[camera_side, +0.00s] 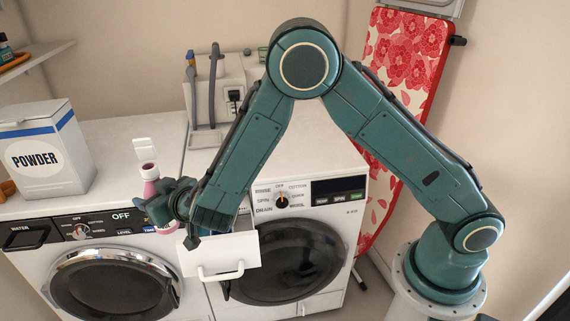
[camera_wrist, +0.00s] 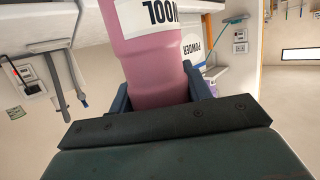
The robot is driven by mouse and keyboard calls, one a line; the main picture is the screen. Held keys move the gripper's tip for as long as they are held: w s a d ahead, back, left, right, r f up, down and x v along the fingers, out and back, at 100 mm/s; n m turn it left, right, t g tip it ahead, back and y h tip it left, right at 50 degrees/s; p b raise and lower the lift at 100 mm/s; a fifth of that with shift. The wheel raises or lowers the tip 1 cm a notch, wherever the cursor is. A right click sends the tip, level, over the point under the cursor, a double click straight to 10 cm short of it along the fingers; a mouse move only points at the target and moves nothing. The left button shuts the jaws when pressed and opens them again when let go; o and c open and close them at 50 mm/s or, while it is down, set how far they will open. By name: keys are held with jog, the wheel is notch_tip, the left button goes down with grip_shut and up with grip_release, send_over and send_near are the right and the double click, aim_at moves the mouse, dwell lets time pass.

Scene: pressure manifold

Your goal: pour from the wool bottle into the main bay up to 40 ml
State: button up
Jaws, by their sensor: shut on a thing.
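The wool bottle (camera_wrist: 158,65) is pink with a white label reading WOOL. In the wrist view it stands between the two fingers of my gripper (camera_wrist: 160,92), which is shut on it. In the side view my gripper (camera_side: 163,204) holds the bottle (camera_side: 151,188) roughly upright, with what looks like a raised white flip cap on top; much of its body is hidden behind the gripper. The white detergent drawer (camera_side: 232,252) is pulled out of the right washer, to the right of the bottle. My arm covers part of the drawer; its main bay and any liquid level cannot be made out.
A powder box (camera_side: 42,155) stands on the left machine's top. The left washer (camera_side: 112,285) and right washer (camera_side: 312,215) stand side by side. A grey hose (camera_side: 213,85) and socket box rise behind. A red floral ironing board (camera_side: 398,60) leans against the wall.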

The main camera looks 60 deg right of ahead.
jog(key=shift+f, duration=2.15)
jog(key=shift+d+r+m, duration=0.1)
jog(key=shift+m, duration=0.2)
jog(key=shift+d+r+m+y, duration=0.1)
jog(key=shift+d+m+y, duration=0.05)
jog(key=shift+m+y, duration=0.3)
jog(key=shift+w+d+m+g+y, duration=0.15)
jog(key=shift+m+g+y, duration=0.2)
jog(key=shift+m+g, duration=0.25)
jog(key=shift+d+f+m+y, duration=0.2)
jog(key=shift+f+m+y, duration=0.3)
jog(key=shift+f, duration=0.4)
jog(key=shift+d+f+m+g+y, duration=0.15)
jog(key=shift+f+m+g+y, duration=0.15)
jog(key=shift+f+m+y, duration=0.85)
jog(key=shift+f+m+h, duration=0.25)
jog(key=shift+f+m, duration=0.05)
jog(key=shift+f, duration=0.1)
